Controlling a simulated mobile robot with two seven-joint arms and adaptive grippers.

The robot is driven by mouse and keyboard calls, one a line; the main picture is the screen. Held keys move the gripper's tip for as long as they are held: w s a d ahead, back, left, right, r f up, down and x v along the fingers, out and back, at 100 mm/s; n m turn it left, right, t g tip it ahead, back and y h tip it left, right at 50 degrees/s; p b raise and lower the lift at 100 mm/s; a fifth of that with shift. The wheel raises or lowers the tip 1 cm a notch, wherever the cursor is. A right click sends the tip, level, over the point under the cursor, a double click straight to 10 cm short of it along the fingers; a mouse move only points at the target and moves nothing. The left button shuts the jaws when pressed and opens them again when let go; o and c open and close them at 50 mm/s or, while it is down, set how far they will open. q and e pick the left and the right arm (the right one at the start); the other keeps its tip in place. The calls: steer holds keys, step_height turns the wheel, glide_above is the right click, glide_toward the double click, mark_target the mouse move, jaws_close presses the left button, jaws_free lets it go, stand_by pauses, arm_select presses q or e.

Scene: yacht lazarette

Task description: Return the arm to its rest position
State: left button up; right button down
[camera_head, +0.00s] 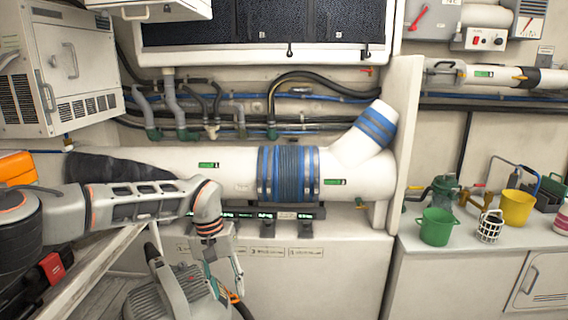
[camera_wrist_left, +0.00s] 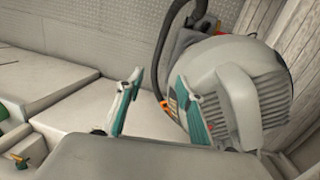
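My left arm reaches in from the left of the head view, across the front of the big white pipe (camera_head: 225,185). Its gripper (camera_head: 226,277) hangs downward in front of the white cabinet, beside a grey ribbed motor-like machine (camera_head: 165,295). In the left wrist view, the two teal-padded fingers (camera_wrist_left: 158,78) stand apart with nothing between them. The grey ribbed machine (camera_wrist_left: 245,85) is close behind the right finger there; I cannot tell whether they touch. My right gripper is in neither view.
A blue banded sleeve (camera_head: 288,174) wraps the pipe above the gripper. A counter at right holds a green bucket (camera_head: 437,227), a yellow bucket (camera_head: 517,208) and a small white basket (camera_head: 490,227). A grey louvred cabinet (camera_head: 60,75) hangs upper left. The white cabinet front (camera_head: 335,275) right of the gripper is clear.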

arm_select(q)
steer(key=s+d+f+n+g+h, duration=0.2)
steer(key=s+d+f+n+h, duration=0.15)
steer(key=s+d, duration=0.55)
steer(key=s+d+f+n+g+h, duration=0.2)
steer(key=s+d+f+h, duration=0.3)
steer(key=d, duration=0.7)
steer(key=s+d+r+n+t+h, duration=0.3)
steer(key=s+d+r+n+h, duration=0.5)
steer(key=d+n, duration=0.45)
steer(key=w+a+f+n+t+y, duration=0.35)
steer(key=a+n+t, duration=0.5)
steer(key=n, duration=0.85)
steer(key=w+a+f+n+t+y, duration=0.35)
steer(key=a+n+t, duration=0.5)
steer(key=n, duration=0.75)
steer(key=s+a+f+n+g+y, duration=0.2)
steer(key=s+a+f+n+y, duration=0.2)
steer(key=s+a+f+n, duration=0.3)
steer(key=s+a+f+n+g+y, duration=0.2)
steer(key=s+a+f+n+y, duration=0.2)
steer(key=s+a+f+n, duration=0.3)
steer(key=a+f+n, duration=0.2)
steer(key=a+f, duration=0.3)
steer(key=a, duration=0.3)
steer(key=shift+s+a+n+g, duration=0.15)
steer(key=shift+a+n+g, duration=0.15)
